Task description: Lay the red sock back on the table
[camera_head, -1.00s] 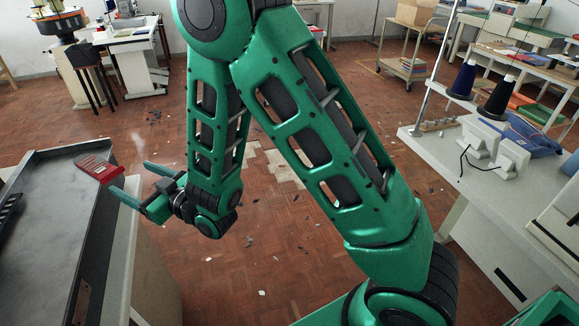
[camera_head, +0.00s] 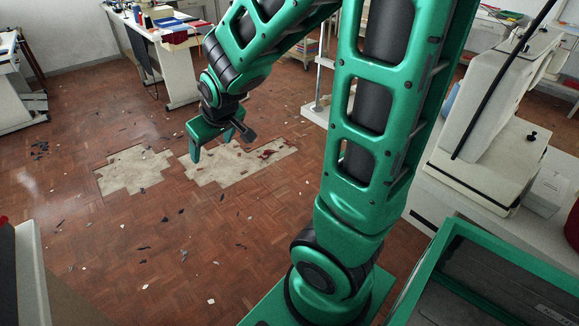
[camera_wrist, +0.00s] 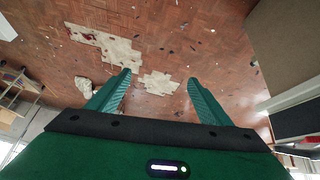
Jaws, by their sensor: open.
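I cannot make out the red sock for certain in any view. Small dark red scraps (camera_head: 268,154) lie on a pale bare patch of the floor, too small to identify. A dark red shape (camera_head: 573,226) is cut off at the right edge of the head view, and I cannot tell what it is. My gripper (camera_head: 222,146) hangs over the floor, pointing down. In the wrist view my gripper (camera_wrist: 158,78) has its two fingers wide apart with nothing between them, only floor beyond.
A pale worktop (camera_head: 420,188) with a white machine (camera_head: 490,130) stands at the right, behind my arm. A desk (camera_head: 150,45) stands at the back left. A cabinet edge (camera_head: 30,265) is at lower left. The parquet floor (camera_head: 130,230) between is open, with scattered scraps.

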